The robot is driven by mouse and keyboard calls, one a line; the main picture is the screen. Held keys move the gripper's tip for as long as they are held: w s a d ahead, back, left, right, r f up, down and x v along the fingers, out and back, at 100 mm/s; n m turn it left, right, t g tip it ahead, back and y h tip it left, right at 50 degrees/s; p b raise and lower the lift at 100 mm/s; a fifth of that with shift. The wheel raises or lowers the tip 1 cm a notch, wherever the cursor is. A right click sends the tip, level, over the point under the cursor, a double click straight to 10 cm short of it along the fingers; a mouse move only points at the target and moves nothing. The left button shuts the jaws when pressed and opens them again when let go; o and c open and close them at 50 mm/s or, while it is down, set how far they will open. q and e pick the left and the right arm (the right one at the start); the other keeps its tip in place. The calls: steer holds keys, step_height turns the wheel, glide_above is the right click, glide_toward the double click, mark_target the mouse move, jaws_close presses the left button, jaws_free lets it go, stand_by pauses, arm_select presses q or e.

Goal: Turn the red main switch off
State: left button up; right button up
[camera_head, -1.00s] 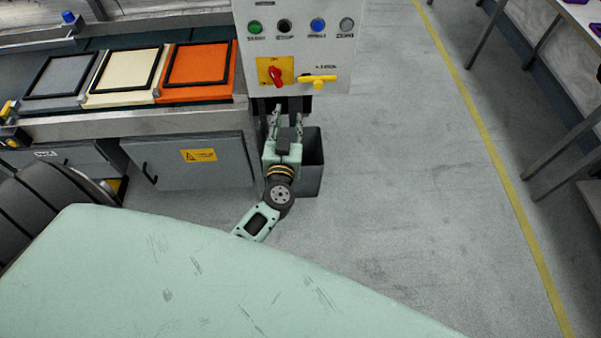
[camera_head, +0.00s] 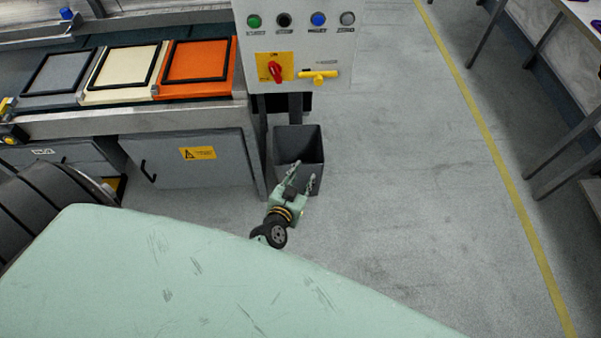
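The red main switch (camera_head: 276,71) is a small rotary handle on a yellow plate (camera_head: 262,62), low on the left of the light grey control panel (camera_head: 298,47). Its handle looks slightly tilted from upright; its labels are too small to read.
A yellow T-handle (camera_head: 318,77) sits right of the switch, with several round buttons above. The dark open bin (camera_head: 311,143) stands under the panel. A conveyor (camera_head: 130,124) with grey, cream and orange framed trays is at left. The floor at right is clear.

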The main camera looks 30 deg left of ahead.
arm_select(q)
steer(key=s+d+f+m+g+h, duration=0.1)
steer(key=s+d+f+g, duration=0.1)
steer(key=s+f, duration=0.3)
step_height(320, 180, down, 4)
steer(key=shift+s+d+r+h, duration=0.15)
steer(key=shift+r+h, duration=0.1)
steer(key=shift+h, duration=0.05)
